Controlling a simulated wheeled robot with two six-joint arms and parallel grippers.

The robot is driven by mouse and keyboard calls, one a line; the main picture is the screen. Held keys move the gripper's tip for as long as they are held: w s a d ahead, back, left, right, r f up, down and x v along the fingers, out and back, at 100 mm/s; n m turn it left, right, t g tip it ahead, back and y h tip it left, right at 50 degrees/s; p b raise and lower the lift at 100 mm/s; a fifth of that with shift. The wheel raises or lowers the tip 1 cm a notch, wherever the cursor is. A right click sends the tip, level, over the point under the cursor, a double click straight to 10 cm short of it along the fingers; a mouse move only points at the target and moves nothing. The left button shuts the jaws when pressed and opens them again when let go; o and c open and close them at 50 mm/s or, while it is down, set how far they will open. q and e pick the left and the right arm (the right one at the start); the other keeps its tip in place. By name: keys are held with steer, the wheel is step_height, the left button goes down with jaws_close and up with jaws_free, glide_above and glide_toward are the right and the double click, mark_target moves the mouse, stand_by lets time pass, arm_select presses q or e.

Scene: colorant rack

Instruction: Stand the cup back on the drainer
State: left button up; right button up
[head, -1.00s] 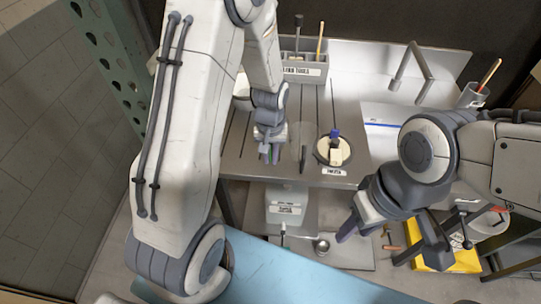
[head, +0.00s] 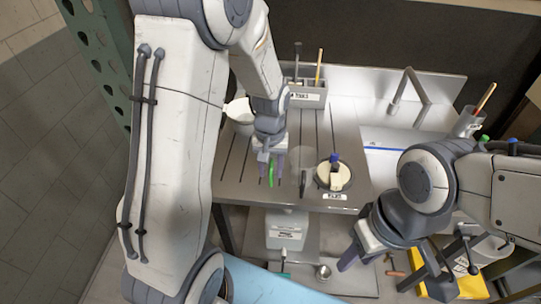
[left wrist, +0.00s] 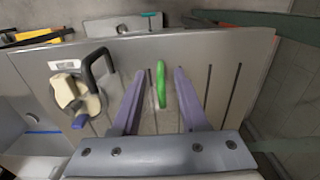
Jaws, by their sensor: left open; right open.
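My left gripper (head: 271,170) is open over the slotted steel top, the drainer (head: 236,172). A narrow green piece, like a cup handle (left wrist: 161,84), stands between its two fingers in the left wrist view, with a gap on each side. The same green handle shows in the head view (head: 272,178). Any cup body joined to it is hard to make out. A clear cup with a dark handle (left wrist: 98,66) stands beside the left gripper. My right gripper (head: 393,262) is open and empty, in front of the steel top at the right.
A cream block with a blue cap (head: 335,178) sits on a round base right of the clear cup. A tool box (head: 306,97) stands behind. A white vessel (head: 238,112) is partly hidden by my left arm. A faucet (head: 405,88) is at the back right.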

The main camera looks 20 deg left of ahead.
arm_select(q)
step_height(320, 180, up, 6)
steer(key=s+d+r+m, duration=0.4)
steer(key=s+d+m, duration=0.1)
steer(key=s+d, duration=0.35)
steer(key=s+d+m+h, duration=0.1)
steer(key=s+d+m, duration=0.4)
steer(key=s, duration=0.7)
steer(key=shift+d+r+m, duration=0.3)
steer(key=shift+r+m, duration=0.05)
steer(key=shift+m, duration=0.05)
